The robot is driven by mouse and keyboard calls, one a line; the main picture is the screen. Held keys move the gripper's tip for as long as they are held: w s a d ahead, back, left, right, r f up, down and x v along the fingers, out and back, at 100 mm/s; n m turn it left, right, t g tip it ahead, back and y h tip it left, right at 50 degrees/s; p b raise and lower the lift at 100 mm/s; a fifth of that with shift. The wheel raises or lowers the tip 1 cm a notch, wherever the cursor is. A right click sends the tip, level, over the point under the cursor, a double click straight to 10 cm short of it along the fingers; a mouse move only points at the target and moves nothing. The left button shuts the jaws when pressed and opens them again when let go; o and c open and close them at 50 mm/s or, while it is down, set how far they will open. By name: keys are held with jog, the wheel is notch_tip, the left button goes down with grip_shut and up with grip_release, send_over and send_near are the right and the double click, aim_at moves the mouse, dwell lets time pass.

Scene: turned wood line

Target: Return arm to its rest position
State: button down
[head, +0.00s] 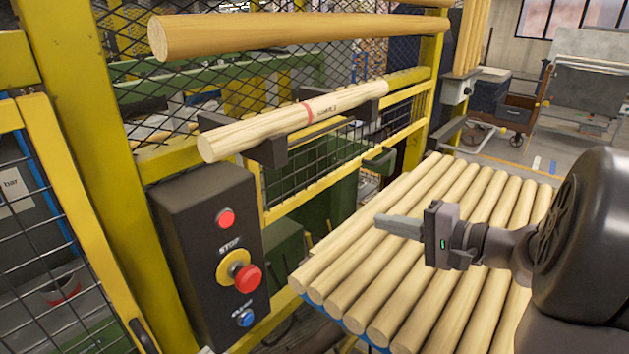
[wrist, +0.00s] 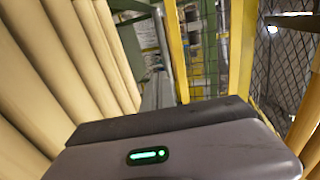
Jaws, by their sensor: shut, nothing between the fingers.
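My gripper (head: 385,226) shows at the right of the head view, in front of the row of wooden rods (head: 395,265). Its fingers point left and are shut with nothing between them. In the wrist view the gripper body (wrist: 170,150), with a green light, fills the bottom, and the fingertips are hidden there. The rods also stand large at the left of the wrist view (wrist: 65,60).
A yellow frame (head: 105,130) with black mesh stands at the left and middle. A marked wooden rod (head: 270,125) rests on dark brackets, with another rod (head: 290,32) above. A control box (head: 195,215) carries a red stop button (head: 247,277). A cart (head: 515,115) stands at the back right.

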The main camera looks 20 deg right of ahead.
jog(key=a+g, duration=0.1)
jog(key=a, duration=0.1)
jog(key=a+n, duration=0.1)
jog(key=a, duration=0.1)
jog(key=s+a+g+y, duration=0.1)
jog(key=a, duration=0.2)
jog(key=shift+a+f+n+g, duration=0.1)
jog(key=shift+f+n+g, duration=0.15)
jog(key=shift+n+g, duration=0.05)
jog(key=s+a+f+n+g+h, duration=0.1)
jog(key=s+a+f+n+g, duration=0.2)
jog(key=a, duration=0.4)
jog(key=s+a+n+g, duration=0.1)
jog(key=s+a+g, duration=0.2)
jog(key=s+a, duration=0.35)
jog(key=s+a+f+n+h, duration=0.1)
jog(key=s+a+n+h, duration=0.1)
jog(key=s+h, duration=0.3)
jog(key=shift+s+a+t, duration=0.35)
jog(key=shift+s+t, duration=0.05)
jog(key=shift+s, duration=0.5)
